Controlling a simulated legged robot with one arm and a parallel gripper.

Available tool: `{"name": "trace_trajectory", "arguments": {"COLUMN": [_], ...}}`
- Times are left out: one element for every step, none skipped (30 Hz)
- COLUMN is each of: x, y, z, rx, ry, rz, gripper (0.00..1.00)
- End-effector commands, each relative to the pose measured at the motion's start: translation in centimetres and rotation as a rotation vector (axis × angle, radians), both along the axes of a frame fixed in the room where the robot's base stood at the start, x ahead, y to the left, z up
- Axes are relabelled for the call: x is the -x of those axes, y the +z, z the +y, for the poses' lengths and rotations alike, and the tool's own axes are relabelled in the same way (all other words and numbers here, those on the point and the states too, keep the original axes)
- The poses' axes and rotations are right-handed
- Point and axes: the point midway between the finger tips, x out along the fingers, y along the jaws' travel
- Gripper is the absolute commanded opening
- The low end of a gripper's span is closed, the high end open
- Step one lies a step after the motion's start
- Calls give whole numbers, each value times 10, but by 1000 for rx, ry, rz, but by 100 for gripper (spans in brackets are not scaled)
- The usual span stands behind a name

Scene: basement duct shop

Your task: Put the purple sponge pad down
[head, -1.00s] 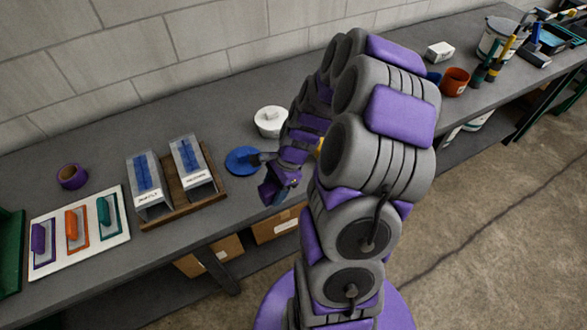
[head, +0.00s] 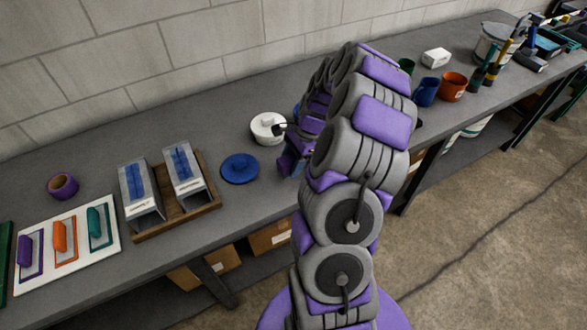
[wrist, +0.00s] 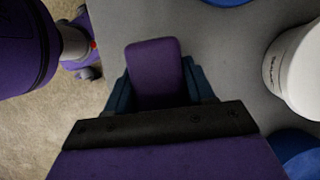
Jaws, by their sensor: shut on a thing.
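The purple sponge pad (wrist: 154,68) is flat with rounded corners. In the wrist view it sits between the two dark blue fingers of my gripper (wrist: 160,88), which is shut on it. Grey bench top and a strip of floor show beyond the pad; I cannot tell how high it is held. In the head view my gripper (head: 289,163) is over the bench's front edge, right of the blue disc (head: 240,168) and in front of the white tub (head: 267,128). My arm hides much of it, and the pad cannot be made out there.
A white board (head: 68,248) with purple, orange and teal handled pieces lies at the left. A purple ring (head: 62,186) is behind it. Two clear-topped boxes stand on a wooden tray (head: 205,205). Blue and orange cups (head: 453,86) stand right of my arm.

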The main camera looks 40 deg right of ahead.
Motion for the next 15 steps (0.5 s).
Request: {"name": "trace_trajectory", "arguments": {"x": [-2,-2,-3,-3,-4,-5,-5,-5,-4,-4,-4,-4,-4,-4,-4], "y": [0,0,0,0,0,-1,-2,-8,-15,-21,-26,-32,-35,-38,-39], "z": [-2,-2,-4,-5,-7,-10,-13,-12,-13,-13,-13,-13,-14,-14,-14], "rx": [2,2,2,3,2,1,0,-4,-6,-6,-6,-7,-7,-7,-7], "ry": [0,0,0,0,0,-2,-1,0,0,0,0,1,1,1,1], "rz": [-2,-2,-2,-3,-3,-4,-3,-2,-1,-1,-1,0,0,0,0], "gripper": [29,29,29,29,29,29,29,29,29,29,29,29,29,29,29]}}
